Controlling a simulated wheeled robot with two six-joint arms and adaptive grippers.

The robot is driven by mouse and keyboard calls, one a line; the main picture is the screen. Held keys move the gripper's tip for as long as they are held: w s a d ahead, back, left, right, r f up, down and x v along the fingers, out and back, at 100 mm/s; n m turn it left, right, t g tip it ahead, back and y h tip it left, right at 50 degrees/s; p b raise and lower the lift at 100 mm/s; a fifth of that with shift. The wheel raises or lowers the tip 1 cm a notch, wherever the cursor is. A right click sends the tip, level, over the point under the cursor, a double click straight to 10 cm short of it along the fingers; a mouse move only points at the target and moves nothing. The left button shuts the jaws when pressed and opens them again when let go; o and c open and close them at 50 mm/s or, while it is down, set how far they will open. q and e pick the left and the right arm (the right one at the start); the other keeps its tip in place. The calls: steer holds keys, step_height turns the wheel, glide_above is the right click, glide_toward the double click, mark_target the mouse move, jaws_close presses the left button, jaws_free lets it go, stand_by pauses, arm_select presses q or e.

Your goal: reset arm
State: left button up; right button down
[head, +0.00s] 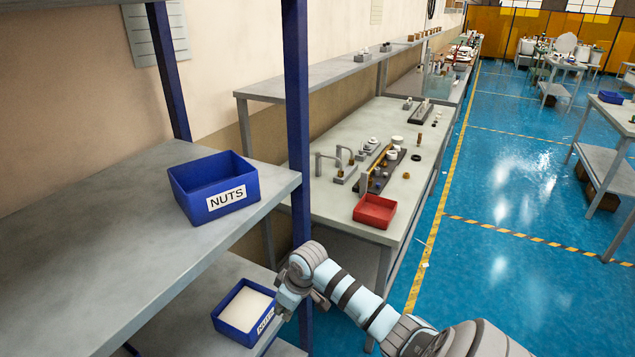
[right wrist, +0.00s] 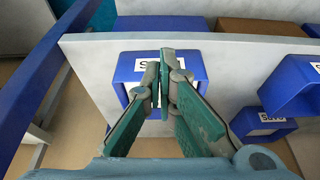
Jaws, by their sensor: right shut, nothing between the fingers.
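My right arm reaches in from the lower right in the head view. My right gripper (head: 287,303) is in front of the shelf rack, close to the right side of the lower blue bin. In the right wrist view its green fingers (right wrist: 166,62) are together with nothing between them. They point at a blue bin (right wrist: 130,69) with a white label, which they partly cover. I cannot tell whether they touch it. My left gripper is not in view.
A blue NUTS bin (head: 212,190) stands on the upper shelf (head: 90,240). A blue bin (head: 243,311) with white contents is on the lower shelf. A blue post (head: 298,120) rises beside my arm. A red tray (head: 374,211) sits on the workbench.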

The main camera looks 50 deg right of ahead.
steer(key=s+d, duration=0.1)
steer(key=s, duration=0.8)
steer(key=shift+d, duration=0.4)
